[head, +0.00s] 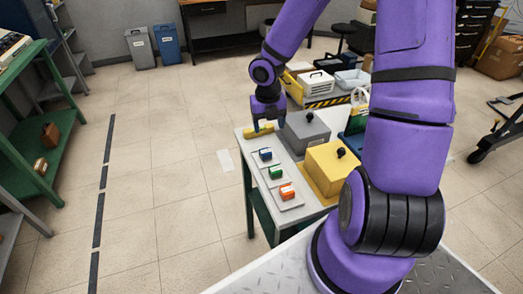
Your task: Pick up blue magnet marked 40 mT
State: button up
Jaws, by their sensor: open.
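The blue magnet (265,154) lies on a light plate along the left side of the small table (246,162). Any marking on it is too small to read. A green magnet (276,173) and an orange one (288,192) lie in a row nearer to me. My gripper (268,122) is at the far left corner of the table, beyond the blue magnet and apart from it. It points down beside a yellow piece (259,131). My gripper is open.
A grey box (305,133) and a yellow box (330,170), each with a black knob, stand right of the magnets. My arm hides the table's right part. Green shelving (45,160) stands at the left. The floor between is clear.

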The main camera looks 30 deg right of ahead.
aim_at(266, 151)
jog(key=shift+n+y, duration=0.3)
jog(key=shift+n, duration=0.4)
jog(key=shift+w+f, duration=0.2)
jog(key=shift+f, duration=1.85)
jog(key=shift+w+f, duration=0.15)
jog(key=shift+f, duration=1.95)
jog(key=shift+w+f, duration=0.2)
jog(key=shift+f, duration=1.85)
jog(key=c, duration=1.1)
